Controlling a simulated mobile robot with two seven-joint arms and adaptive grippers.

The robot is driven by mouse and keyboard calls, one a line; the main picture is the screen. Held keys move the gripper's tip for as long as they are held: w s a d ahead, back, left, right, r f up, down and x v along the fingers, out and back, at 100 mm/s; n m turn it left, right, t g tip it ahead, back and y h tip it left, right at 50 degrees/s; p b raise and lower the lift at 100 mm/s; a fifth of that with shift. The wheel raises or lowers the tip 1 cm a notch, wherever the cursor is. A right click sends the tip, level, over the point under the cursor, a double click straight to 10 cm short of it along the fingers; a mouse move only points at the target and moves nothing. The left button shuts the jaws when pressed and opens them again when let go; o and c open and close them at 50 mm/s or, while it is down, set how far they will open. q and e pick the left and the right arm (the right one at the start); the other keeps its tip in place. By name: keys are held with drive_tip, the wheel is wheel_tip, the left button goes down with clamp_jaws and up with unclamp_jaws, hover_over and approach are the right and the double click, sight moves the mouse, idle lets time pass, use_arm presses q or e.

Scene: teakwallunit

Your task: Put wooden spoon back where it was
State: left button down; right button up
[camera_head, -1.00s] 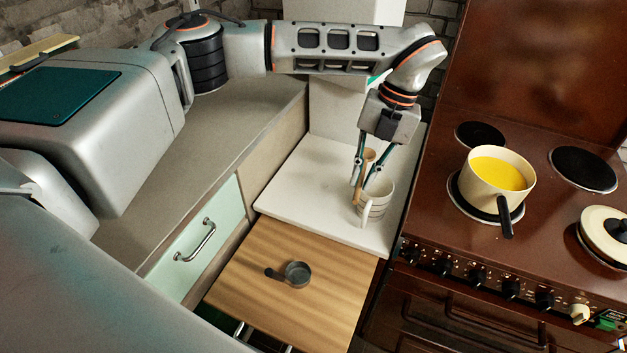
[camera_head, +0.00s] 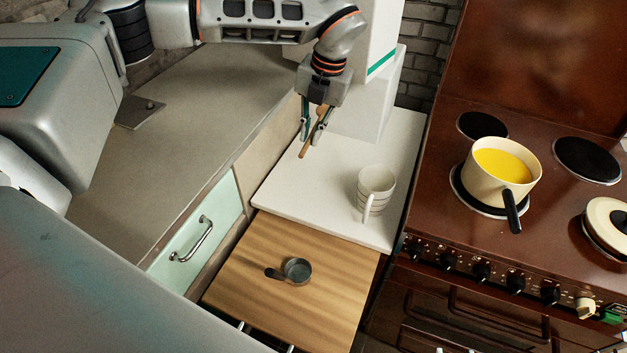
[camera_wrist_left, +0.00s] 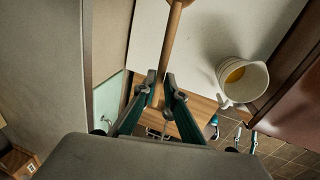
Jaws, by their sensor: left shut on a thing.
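The wooden spoon (camera_head: 305,150) is held between the fingers of my left gripper (camera_head: 312,134), above the white counter and left of the mug. In the left wrist view the spoon (camera_wrist_left: 172,45) runs upward from between the fingertips of the gripper (camera_wrist_left: 160,98), and its far end is cut off at the top edge. The striped cream mug (camera_head: 372,184) stands upright on the white counter, apart from the spoon. In the left wrist view the mug (camera_wrist_left: 243,82) has something yellowish-brown inside.
A pot of yellow liquid (camera_head: 500,178) stands on the brown stove (camera_head: 432,180) at right. A small dark pan (camera_head: 295,270) lies on the wooden board (camera_head: 250,262). The white counter (camera_head: 290,198) is clear left of the mug. A white block-like column rises behind it.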

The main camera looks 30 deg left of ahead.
sight(309, 191)
use_arm(q)
wheel_tip(309, 191, down, 17)
drive_tip(key=shift+f, duration=0.2)
idle(0.3)
drive_tip(key=c, duration=2.1)
unclamp_jaws()
drive_tip(key=shift+f, duration=0.3)
drive_tip(key=r, duration=0.2)
drive_tip(key=d+r, duration=0.1)
drive_tip(key=r, duration=0.5)
drive_tip(key=shift+d, duration=0.2)
drive_tip(key=shift+f, duration=0.1)
